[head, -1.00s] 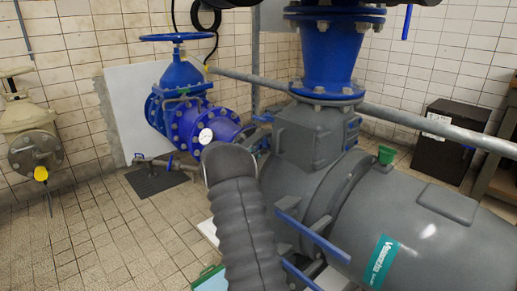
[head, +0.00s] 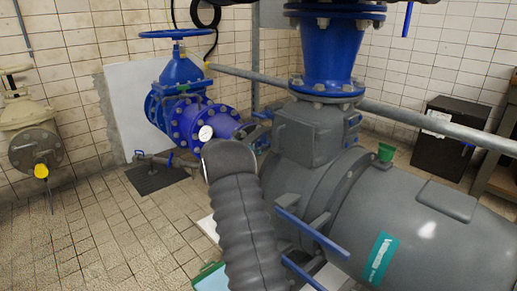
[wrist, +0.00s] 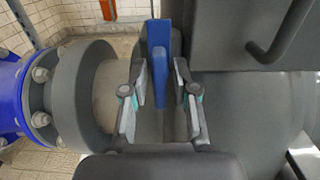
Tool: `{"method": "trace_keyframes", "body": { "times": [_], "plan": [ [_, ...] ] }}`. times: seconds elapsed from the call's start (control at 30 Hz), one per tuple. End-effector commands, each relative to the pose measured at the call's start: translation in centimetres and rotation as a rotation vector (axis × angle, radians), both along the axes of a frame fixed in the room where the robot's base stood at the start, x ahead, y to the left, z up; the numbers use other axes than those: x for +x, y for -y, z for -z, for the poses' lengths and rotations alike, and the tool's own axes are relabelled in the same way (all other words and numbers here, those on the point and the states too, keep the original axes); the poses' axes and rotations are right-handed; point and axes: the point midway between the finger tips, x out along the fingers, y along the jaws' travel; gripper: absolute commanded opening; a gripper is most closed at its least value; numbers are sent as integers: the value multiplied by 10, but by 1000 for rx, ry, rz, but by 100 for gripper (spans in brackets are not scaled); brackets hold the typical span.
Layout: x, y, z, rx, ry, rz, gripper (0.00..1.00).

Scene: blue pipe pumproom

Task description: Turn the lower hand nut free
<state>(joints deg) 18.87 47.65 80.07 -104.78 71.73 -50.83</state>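In the wrist view a blue hand nut (wrist: 160,65) with a flat upright bar stands in front of a grey casing. My gripper (wrist: 161,104) is open, with one finger on each side of the bar. A gap shows between the bar and each finger. The lower end of the bar narrows down between the fingers; I cannot tell if anything touches. In the head view my dark ribbed arm hides the gripper and the nut it is at. Small blue parts (head: 262,115) show just beyond the arm.
A blue flanged pipe (wrist: 10,95) with a grey flange is left of my gripper. The large grey pump body (head: 430,240) fills the right of the head view, with blue bars (head: 312,234) sticking out. A blue valve (head: 180,80) stands behind. Tiled floor (head: 110,240) is clear at left.

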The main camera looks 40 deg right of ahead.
Motion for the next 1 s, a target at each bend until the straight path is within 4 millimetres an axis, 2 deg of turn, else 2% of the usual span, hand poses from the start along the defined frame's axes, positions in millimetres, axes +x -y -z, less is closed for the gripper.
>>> {"method": "trace_keyframes", "body": {
  "times": [0.27,0.43,0.57,0.8,1.0],
  "plan": [
    [0,-1,0,0,1,-1,38],
    [0,-10,0,0,1,-2,38],
    [-1,-31,0,1,1,-4,38],
    [-5,-78,0,1,0,-3,38],
    [-8,-107,0,1,1,-2,38]
  ]
}}
